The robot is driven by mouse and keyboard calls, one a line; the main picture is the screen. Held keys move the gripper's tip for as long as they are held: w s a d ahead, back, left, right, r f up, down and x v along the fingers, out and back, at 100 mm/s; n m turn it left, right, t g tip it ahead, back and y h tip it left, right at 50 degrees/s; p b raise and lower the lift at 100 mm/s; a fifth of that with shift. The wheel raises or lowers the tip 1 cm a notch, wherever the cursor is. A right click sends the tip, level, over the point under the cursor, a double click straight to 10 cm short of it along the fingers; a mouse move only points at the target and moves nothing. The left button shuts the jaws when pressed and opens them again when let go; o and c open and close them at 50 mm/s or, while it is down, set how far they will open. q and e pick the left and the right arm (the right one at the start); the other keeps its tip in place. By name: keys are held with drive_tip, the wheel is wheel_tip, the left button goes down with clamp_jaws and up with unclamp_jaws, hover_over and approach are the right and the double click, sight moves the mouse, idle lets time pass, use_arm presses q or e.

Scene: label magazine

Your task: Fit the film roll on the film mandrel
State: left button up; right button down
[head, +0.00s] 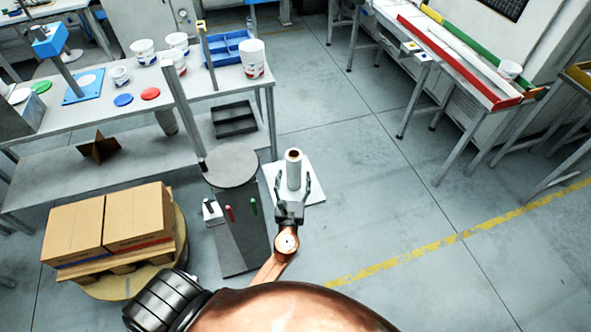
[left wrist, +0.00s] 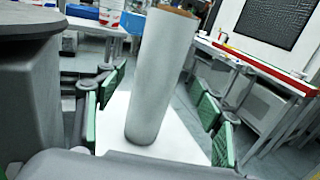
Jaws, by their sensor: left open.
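The film roll (head: 293,168) is a white upright cylinder with a brown core at its top, standing on a white square surface (head: 314,190). My left gripper (head: 292,187) is open, with one finger on each side of the roll's lower part. In the left wrist view the roll (left wrist: 160,75) stands between the green-padded fingers, with gaps showing on both sides. I cannot make out the film mandrel for certain. My right gripper is not in view.
A grey pedestal with a round top (head: 230,165) stands close left of the roll. A pallet with cartons (head: 130,220) is at the lower left. A workbench (head: 205,90) with tubs and a blue tray (head: 228,47) is behind. The floor to the right is clear.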

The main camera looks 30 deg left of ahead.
sight(293, 174)
use_arm(q)
drive_tip(key=x, duration=0.3)
drive_tip(key=shift+w+a, duration=0.45)
drive_tip(key=shift+w, duration=0.2)
drive_tip(key=shift+c, duration=0.7)
drive_tip(key=c, duration=1.4)
drive_tip(key=shift+c, duration=0.2)
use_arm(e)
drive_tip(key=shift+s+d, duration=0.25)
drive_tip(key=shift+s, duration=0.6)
